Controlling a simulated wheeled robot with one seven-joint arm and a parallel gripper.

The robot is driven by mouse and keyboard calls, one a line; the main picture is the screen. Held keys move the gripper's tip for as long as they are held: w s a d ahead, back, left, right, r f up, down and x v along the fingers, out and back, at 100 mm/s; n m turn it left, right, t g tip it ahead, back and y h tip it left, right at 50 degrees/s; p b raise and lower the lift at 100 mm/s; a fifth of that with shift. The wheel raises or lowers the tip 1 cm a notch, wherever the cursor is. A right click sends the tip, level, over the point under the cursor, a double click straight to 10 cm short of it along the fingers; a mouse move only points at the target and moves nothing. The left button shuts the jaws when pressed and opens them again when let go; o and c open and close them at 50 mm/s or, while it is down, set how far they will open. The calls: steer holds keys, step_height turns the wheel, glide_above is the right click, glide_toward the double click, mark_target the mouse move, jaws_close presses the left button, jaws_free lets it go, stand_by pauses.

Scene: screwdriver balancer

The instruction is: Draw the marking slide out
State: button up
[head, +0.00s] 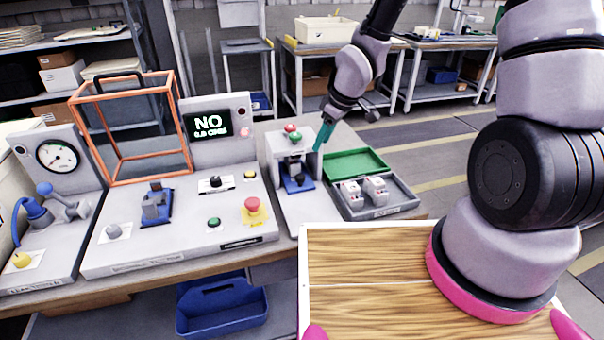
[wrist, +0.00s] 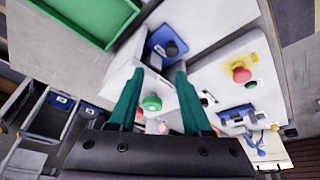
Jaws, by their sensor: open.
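The marking station (head: 274,150) is a grey housing on the bench with a red and a green button on top. Its blue slide (head: 298,187) sits low in the open front, with a grey and dark part on it. In the wrist view the blue slide (wrist: 157,52) shows with a dark round knob (wrist: 171,48). How far out it is, I cannot tell. My gripper (head: 322,140), with teal fingers, hangs at the housing's upper right, pointing down. In the wrist view my gripper (wrist: 159,70) is open and empty, its fingertips apart from the knob.
A grey tray (head: 392,206) with two white parts and a green tray (head: 358,163) stand right of the station. Left are the balance tester with a red stop button (head: 254,206), a screen reading NO (head: 208,124) and an orange-framed guard (head: 118,128).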

mark_target(300, 176)
steer(key=shift+n, duration=0.4)
steer(key=x, duration=0.4)
steer(key=s+a+x, duration=0.1)
steer(key=x, duration=0.4)
steer(key=s+x, duration=0.1)
steer(key=x, duration=0.3)
steer(key=shift+w+a+f, duration=0.1)
steer(key=shift+a, duration=0.3)
jaws_close()
steer(key=shift+y, duration=0.3)
